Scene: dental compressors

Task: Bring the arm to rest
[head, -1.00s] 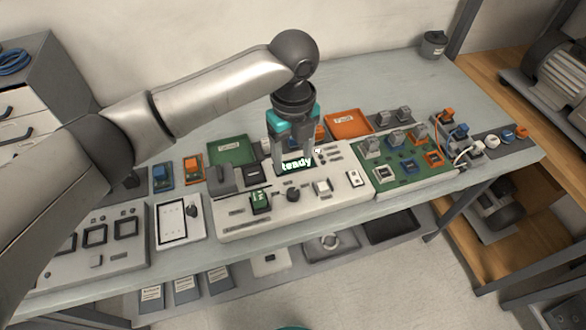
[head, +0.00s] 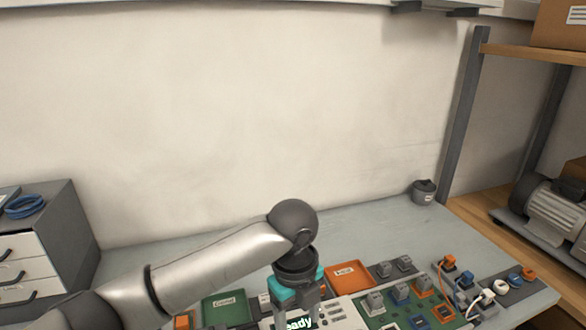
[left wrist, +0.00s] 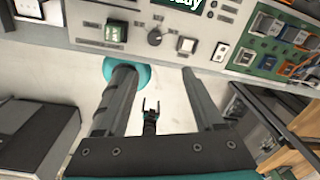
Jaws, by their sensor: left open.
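My left arm comes in from the left in the head view. Its gripper (head: 297,300) points down over the panel with the lit display (head: 300,322), and its fingertips are at or past the lower picture edge. In the left wrist view the two dark fingers (left wrist: 157,75) stand wide apart with nothing between them. The panel (left wrist: 135,40) lies beyond them at the top, its display cut off. A small dark two-pronged shape (left wrist: 150,112) shows far below between the fingers; I cannot tell whether it is my right gripper.
A green tray (head: 228,308) and an orange tray (head: 348,275) lie near the gripper. A board with several connectors (head: 395,305) is to the right, a grey cup (head: 424,191) at the back. Drawers (head: 35,255) stand left, a motor (head: 552,205) right.

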